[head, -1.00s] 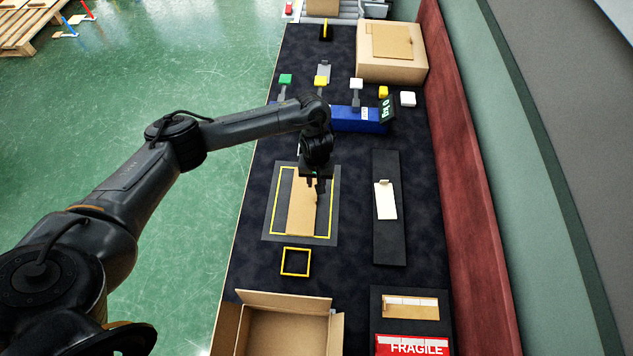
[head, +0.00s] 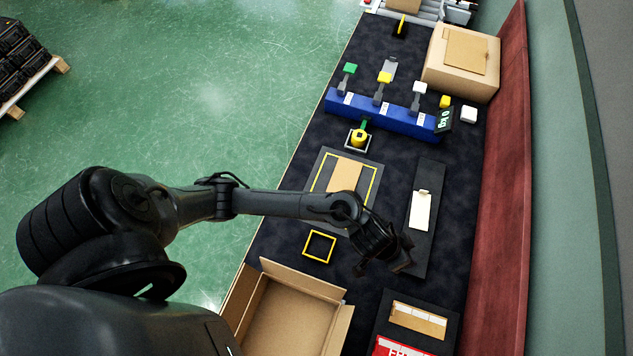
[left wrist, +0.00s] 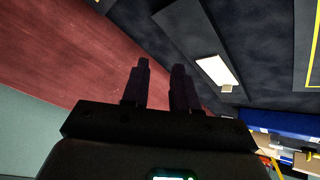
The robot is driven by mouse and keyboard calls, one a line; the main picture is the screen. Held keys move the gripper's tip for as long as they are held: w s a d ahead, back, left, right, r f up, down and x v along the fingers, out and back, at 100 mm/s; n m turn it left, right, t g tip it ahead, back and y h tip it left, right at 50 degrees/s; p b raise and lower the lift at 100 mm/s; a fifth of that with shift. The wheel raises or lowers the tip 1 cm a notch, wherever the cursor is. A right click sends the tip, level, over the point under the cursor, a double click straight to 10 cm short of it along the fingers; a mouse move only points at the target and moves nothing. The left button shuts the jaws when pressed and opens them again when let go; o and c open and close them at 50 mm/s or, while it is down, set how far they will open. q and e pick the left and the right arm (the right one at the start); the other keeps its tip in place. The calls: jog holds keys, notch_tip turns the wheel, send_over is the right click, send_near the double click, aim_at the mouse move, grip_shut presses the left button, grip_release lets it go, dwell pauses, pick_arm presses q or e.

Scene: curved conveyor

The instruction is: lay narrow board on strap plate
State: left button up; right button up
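The narrow board (head: 344,175), plain tan, lies flat on the grey strap plate (head: 326,162), inside its yellow outline. My left forearm hides the board's near end and part of the plate. My left gripper (head: 385,264) is to the right of and nearer than the plate, above the dark belt and apart from the board. In the left wrist view its two fingers (left wrist: 160,72) stand apart with nothing between them. My right gripper is in neither view.
A dark panel with a white card (head: 420,210) lies right of the plate. A yellow square frame (head: 319,246) and an open carton (head: 290,317) are on the near side. A blue block with levers (head: 385,116) stands beyond. A red wall (head: 500,170) borders the right.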

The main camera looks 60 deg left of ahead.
pick_arm(q)
jog(key=s+a+r+g+y, duration=0.1)
jog(key=s+a+y, duration=0.1)
jog(key=s+a, duration=0.6)
jog(key=s+a+r+g+y, duration=0.1)
jog(key=s+a+r+y, duration=0.1)
jog(key=s+a, duration=0.7)
jog(key=shift+r, duration=0.3)
jog(key=shift+r, duration=0.1)
notch_tip(320, 180, up, 24)
jog(key=p, duration=2.4)
jog(key=shift+r+p, duration=0.25)
jog(key=shift+p, duration=0.15)
jog(key=shift+f, duration=0.1)
